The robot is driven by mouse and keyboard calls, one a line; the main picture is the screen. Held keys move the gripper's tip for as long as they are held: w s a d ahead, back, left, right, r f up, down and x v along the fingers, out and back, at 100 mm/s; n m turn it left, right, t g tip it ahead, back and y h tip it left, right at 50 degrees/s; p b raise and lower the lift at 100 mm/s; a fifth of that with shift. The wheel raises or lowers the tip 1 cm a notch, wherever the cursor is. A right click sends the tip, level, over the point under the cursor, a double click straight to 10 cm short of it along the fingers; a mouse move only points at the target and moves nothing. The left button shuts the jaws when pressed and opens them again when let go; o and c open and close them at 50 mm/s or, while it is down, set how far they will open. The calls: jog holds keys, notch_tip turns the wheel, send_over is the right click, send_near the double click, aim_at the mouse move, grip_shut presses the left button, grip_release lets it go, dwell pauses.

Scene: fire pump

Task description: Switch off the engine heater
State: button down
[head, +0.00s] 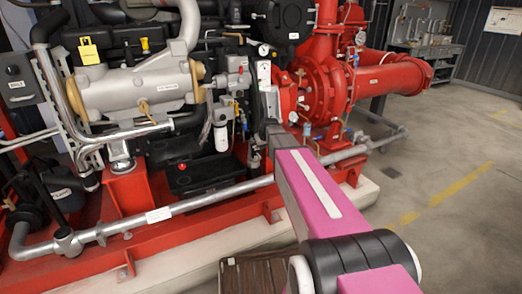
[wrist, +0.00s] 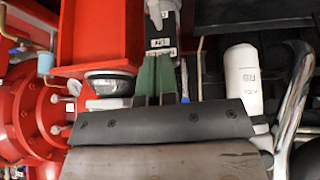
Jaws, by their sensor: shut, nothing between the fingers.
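My gripper (wrist: 158,58) shows in the wrist view as two green fingers close together, with nothing between them. Their tips are at or close to a grey switch-like part (wrist: 161,18) with small black-and-white labels; I cannot tell whether they touch it. The labels are too small to read surely, so I cannot confirm that it is the engine heater switch or tell its position. In the head view my pink arm reaches to the engine's right end and the fingers cannot be made out. A dark grey labelled box (head: 17,82) is at the far left of the engine.
The red pump (head: 322,85) and its wide pipe are right of my arm. A grey pipe (head: 215,197) runs along the red base frame. In the wrist view a white filter (wrist: 243,80) and shiny pipe (wrist: 296,95) are close on the right. Open floor (head: 450,220) lies right.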

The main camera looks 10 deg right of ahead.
jog(key=s+v, duration=0.1)
jog(key=v, duration=0.5)
jog(key=shift+s+d+f, duration=0.2)
jog(key=shift+f, duration=0.05)
